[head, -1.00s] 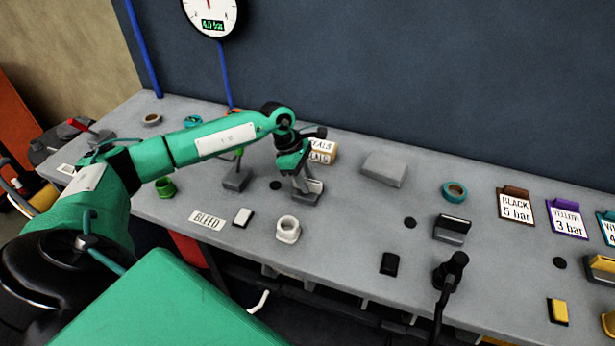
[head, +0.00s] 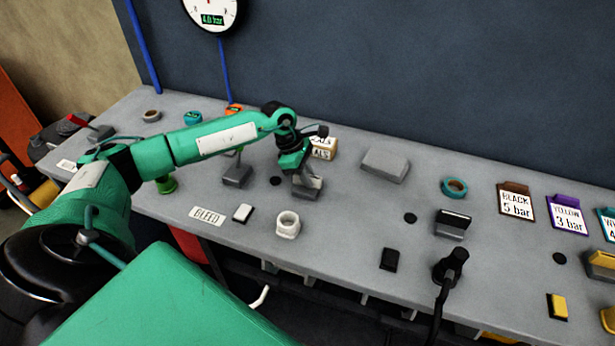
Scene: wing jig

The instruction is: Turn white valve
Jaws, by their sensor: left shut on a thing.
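The white valve (head: 310,188) is the grey block on the bench behind the white fitting. Its handle is mostly hidden by my left gripper (head: 303,175). My left gripper points down and is shut on the white valve's handle. The white fitting (head: 288,224) and a small white block on a black base (head: 243,213) are in front of it. My right gripper is not in view.
The green-side valve (head: 237,177) stands left of my left gripper, and the black valve (head: 452,224) stands to the right. A grey box (head: 385,164) and teal tape roll (head: 454,188) lie behind. A dial gauge (head: 212,12) reading about 4.0 bar hangs on the wall.

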